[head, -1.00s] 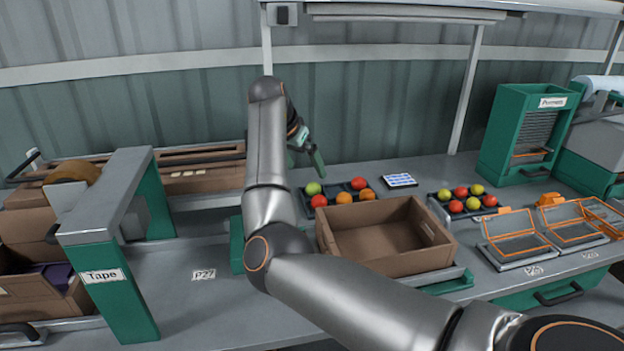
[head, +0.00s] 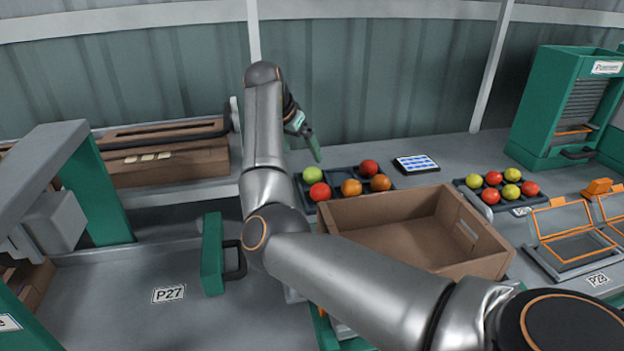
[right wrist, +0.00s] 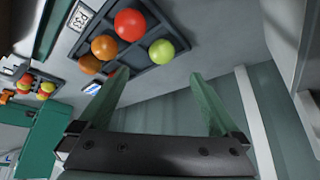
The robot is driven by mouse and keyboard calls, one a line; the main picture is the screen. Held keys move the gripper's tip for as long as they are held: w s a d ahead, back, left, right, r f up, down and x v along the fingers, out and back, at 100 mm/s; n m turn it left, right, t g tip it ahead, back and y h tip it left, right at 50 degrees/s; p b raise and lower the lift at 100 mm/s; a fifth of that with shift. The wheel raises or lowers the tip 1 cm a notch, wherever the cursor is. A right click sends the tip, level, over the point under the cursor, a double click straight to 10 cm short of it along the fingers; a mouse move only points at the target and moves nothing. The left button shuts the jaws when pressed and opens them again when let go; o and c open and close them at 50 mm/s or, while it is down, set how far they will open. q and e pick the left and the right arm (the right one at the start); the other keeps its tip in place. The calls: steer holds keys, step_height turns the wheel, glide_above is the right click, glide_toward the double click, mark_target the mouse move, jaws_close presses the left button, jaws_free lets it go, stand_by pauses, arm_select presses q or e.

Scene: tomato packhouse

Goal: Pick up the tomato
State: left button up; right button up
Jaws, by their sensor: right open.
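Several tomatoes sit in a dark tray (head: 335,178) behind the carton. They are a green one (head: 313,174), a red one (head: 320,191) in front of it, two orange ones (head: 351,187) and a red one (head: 368,168) at the back. My right gripper (head: 308,145) is above and just behind the green tomato, its green fingers pointing down. In the right wrist view the gripper (right wrist: 160,82) is open and empty. The yellow-green tomato (right wrist: 161,51) lies beyond the gap between the fingers, with a red tomato (right wrist: 130,24) next to it. My left gripper is out of view.
An open, empty cardboard carton (head: 485,255) stands in front of the tray. A second tray (head: 488,204) of tomatoes is at the right, with a tablet (head: 416,164) between. A green block with a dark handle (head: 212,255) stands left of my arm. The wall is close behind.

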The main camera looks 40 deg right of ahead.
mark_target(311, 170)
steer(key=x, duration=0.5)
steer(key=shift+d+f, duration=0.1)
steer(key=shift+f, duration=0.1)
steer(key=shift+w+b+x, duration=0.15)
steer(key=shift+b+x, duration=0.2)
steer(key=shift+x, duration=1)
steer(key=shift+w+b+x, duration=0.1)
steer(key=shift+b+x, duration=0.25)
steer(key=shift+x, duration=1)
steer(key=c, duration=1)
steer(key=shift+r, duration=0.1)
